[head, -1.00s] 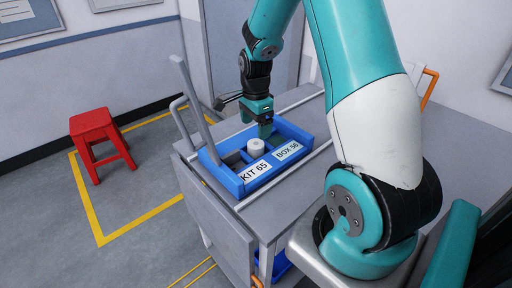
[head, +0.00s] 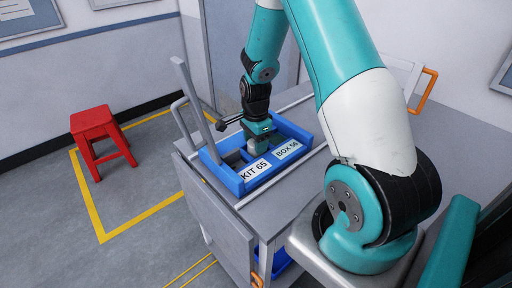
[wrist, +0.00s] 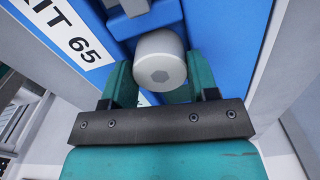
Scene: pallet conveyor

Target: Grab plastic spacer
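The plastic spacer is a short white cylinder with a hexagonal recess in its end face. It shows in the wrist view (wrist: 160,62) between the two teal fingers of my gripper (wrist: 161,82). A finger lies at each side of it, and I cannot tell whether both press on it. In the head view my gripper (head: 259,137) is down inside the blue box (head: 241,184) marked KIT 65 and BOX 56. The spacer is mostly hidden there by my gripper.
The blue box stands on a grey cart top (head: 300,180), with its walls and dividers close around my gripper. A grey upright bar (head: 193,98) rises at the box's left. A red stool (head: 100,140) stands on the floor at left. The cart top right of the box is clear.

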